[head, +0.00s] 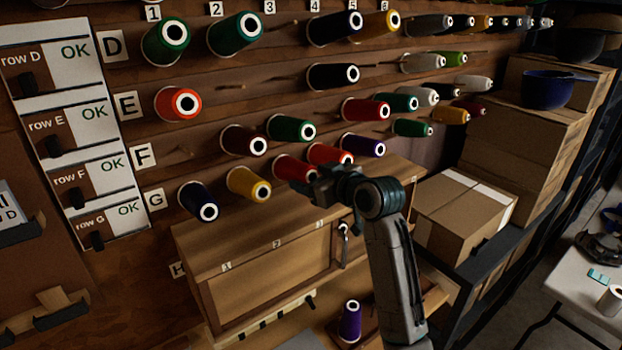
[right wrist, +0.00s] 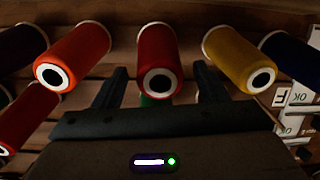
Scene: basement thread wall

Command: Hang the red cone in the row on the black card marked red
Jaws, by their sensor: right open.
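A red cone (head: 292,169) hangs on a peg in the lowest row, G, between a yellow cone (head: 247,184) and an orange-red cone (head: 330,155). My right gripper (head: 318,187) is close to these cones, below and in front. In the right wrist view its two fingers (right wrist: 160,85) are apart. The red cone (right wrist: 157,58) shows between and beyond them; I cannot tell whether they touch it. Another red cone (head: 178,104) hangs at the left of row E, and another red one (head: 366,109) further right. I see no black card that reads red. My left gripper is not in view.
A wooden cabinet (head: 270,245) juts out below row G. A purple cone (head: 350,321) stands low in front. Cardboard boxes (head: 465,212) are at the right. Row cards (head: 85,65) marked OK hang at the left. Bare pegs show at left in row F (head: 183,153) and row E (head: 232,87).

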